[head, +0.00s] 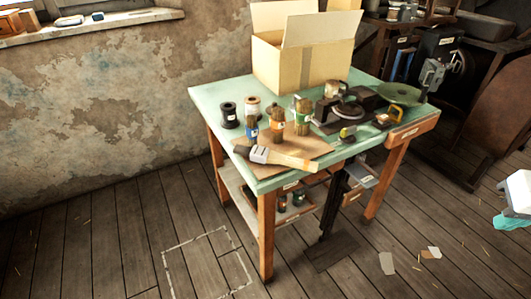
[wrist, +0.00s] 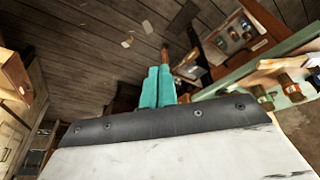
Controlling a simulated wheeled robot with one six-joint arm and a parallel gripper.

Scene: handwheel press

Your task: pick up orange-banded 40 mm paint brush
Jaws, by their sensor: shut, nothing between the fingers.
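My gripper (head: 503,221) is at the right edge of the head view, well away from the table and the brushes. Its teal fingers (wrist: 160,72) are together and empty in the wrist view.
Open wooden floor (head: 400,225) lies between my gripper and the table.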

